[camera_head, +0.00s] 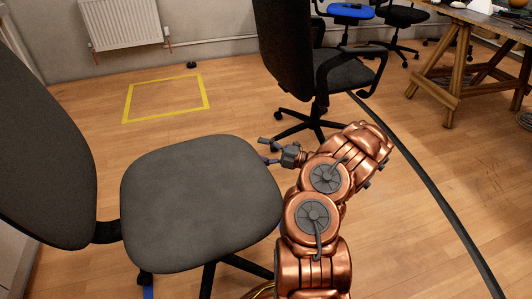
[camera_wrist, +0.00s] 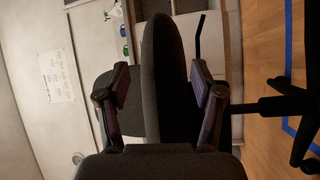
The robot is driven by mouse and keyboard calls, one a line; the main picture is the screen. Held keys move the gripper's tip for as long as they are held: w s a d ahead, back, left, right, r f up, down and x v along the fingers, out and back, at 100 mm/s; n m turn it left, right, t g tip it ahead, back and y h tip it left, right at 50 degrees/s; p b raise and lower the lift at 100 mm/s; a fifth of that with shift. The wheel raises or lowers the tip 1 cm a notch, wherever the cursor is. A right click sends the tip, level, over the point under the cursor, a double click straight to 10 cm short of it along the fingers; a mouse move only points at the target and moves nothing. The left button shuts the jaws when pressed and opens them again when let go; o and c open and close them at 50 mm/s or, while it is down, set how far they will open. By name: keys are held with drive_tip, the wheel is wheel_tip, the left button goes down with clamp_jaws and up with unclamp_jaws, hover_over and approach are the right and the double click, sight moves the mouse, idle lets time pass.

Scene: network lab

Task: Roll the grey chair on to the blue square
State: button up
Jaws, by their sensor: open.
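The grey chair (camera_head: 200,200) stands at the left of the head view, its backrest (camera_head: 40,140) at far left. My gripper (camera_head: 267,150) is at the right edge of its seat, open. In the wrist view, turned on its side, the seat (camera_wrist: 166,70) shows edge-on between my two open fingers (camera_wrist: 160,103); I cannot tell if they touch it. A bit of blue tape (camera_head: 149,292) shows under the chair at the bottom of the head view. Blue tape lines (camera_wrist: 288,60) also show on the floor in the wrist view. The rest of the blue square is hidden.
A yellow taped square (camera_head: 166,98) lies empty on the floor beyond. A second dark chair (camera_head: 345,72) stands behind my gripper. A black cable (camera_head: 430,180) crosses the floor at right. A wooden workbench (camera_head: 475,75) stands at back right, a radiator (camera_head: 122,22) at the back wall.

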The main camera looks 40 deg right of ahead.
sight(245, 146)
drive_tip(key=b+x, duration=0.1)
drive_tip(key=x, duration=0.3)
drive_tip(key=shift+w+a+f+b, duration=0.1)
drive_tip(key=shift+w+a+b, duration=0.15)
drive_tip(key=shift+a+b, duration=0.1)
drive_tip(key=shift+x, duration=0.85)
drive_tip(key=shift+c, duration=0.2)
clamp_jaws()
